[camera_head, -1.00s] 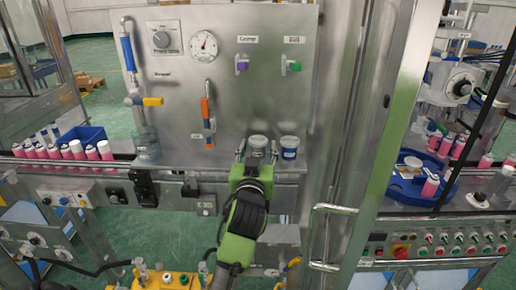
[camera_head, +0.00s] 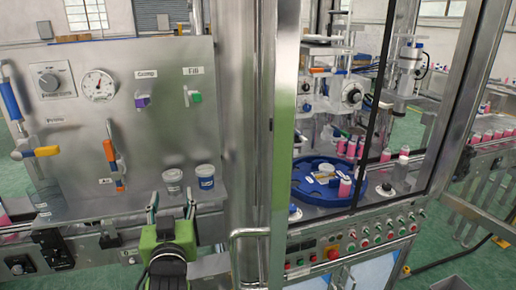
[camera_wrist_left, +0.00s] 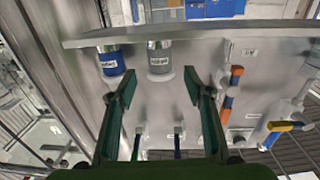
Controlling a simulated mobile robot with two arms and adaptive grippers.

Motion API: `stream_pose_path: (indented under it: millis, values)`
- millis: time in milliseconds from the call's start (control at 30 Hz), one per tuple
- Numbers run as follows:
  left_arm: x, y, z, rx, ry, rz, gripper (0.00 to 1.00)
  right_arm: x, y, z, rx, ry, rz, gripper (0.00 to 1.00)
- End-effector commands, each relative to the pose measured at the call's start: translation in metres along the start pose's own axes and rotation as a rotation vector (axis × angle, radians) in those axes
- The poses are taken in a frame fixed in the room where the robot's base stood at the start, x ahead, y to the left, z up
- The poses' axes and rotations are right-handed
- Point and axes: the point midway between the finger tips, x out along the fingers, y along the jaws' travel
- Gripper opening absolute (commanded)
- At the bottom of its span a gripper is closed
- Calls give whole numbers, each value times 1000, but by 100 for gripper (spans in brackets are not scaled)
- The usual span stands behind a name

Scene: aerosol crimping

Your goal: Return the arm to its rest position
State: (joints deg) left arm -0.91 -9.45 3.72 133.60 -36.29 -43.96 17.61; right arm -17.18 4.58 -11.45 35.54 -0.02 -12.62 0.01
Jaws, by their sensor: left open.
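My left gripper (camera_head: 171,208) is open and empty, with a green body and two dark fingers spread apart. It is just in front of the steel shelf, near the grey cup (camera_head: 172,181). To the right of that cup stands the blue-banded cup (camera_head: 205,177). In the left wrist view the open fingers (camera_wrist_left: 160,83) have nothing between them. There the grey cup (camera_wrist_left: 159,58) and the blue cup (camera_wrist_left: 111,63) show upside down, beyond the fingertips and apart from them. My right gripper is not in view.
A metal post (camera_head: 282,130) and door handle (camera_head: 249,233) stand to the right. Beyond is a blue rotary table (camera_head: 312,194) with pink cans.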

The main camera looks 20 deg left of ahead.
Motion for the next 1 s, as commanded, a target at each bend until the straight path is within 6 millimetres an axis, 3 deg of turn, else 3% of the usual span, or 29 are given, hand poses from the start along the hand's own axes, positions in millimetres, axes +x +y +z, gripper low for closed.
stream_pose_path:
  millis: [133,267,400,500,700,900,1000]
  values:
    - [-6,2,22,19,-63,19,47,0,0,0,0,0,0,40]
    - [-30,7,84,77,-247,81,47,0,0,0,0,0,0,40]
    - [-88,12,172,177,-531,196,47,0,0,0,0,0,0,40]
    - [-137,12,222,248,-718,283,47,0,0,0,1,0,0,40]
    - [-226,4,282,363,-999,431,47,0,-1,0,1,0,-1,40]
    - [-307,-12,313,458,-1222,564,47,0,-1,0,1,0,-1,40]
    - [-295,-5,354,454,-1223,554,47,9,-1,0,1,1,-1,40]
